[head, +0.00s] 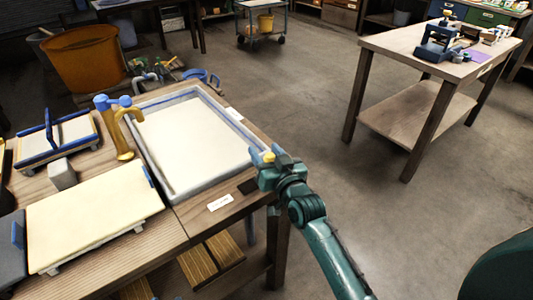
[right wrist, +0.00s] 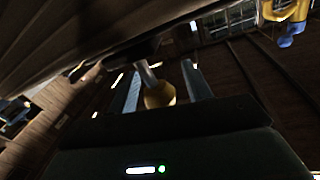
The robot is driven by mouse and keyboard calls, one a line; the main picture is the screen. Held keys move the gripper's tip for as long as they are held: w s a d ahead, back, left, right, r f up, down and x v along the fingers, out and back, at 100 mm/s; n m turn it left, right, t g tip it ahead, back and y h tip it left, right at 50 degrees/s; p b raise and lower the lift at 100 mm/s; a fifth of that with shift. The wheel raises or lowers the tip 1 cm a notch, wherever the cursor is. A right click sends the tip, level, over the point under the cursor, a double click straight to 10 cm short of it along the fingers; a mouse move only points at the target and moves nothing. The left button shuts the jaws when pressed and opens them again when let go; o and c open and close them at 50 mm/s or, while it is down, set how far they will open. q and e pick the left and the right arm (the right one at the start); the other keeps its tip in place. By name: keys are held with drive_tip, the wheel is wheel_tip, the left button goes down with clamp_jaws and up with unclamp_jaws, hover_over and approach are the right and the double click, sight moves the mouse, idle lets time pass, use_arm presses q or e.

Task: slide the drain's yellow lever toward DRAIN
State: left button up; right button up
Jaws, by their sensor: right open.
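The drain's yellow lever knob (head: 268,157) shows at the right side of the white-filled vat (head: 157,175), partly hidden by my right gripper. In the right wrist view the rounded yellow knob (right wrist: 160,95) sits on a grey rod between the two fingers. My right gripper (head: 273,156) is open, with one finger on each side of the knob; it also shows in the right wrist view (right wrist: 163,88). I cannot tell whether either finger touches the knob. My left gripper is not in view.
A yellow tap with blue handles (head: 118,122) stands at the vat's left edge. A cream board (head: 95,212) and a blue-framed mould (head: 55,137) lie on the bench to the left. A small white label (head: 220,202) is too small to read. Open floor lies right of the bench.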

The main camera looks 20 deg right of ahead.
drive_tip(key=shift+c, duration=0.4)
clamp_jaws()
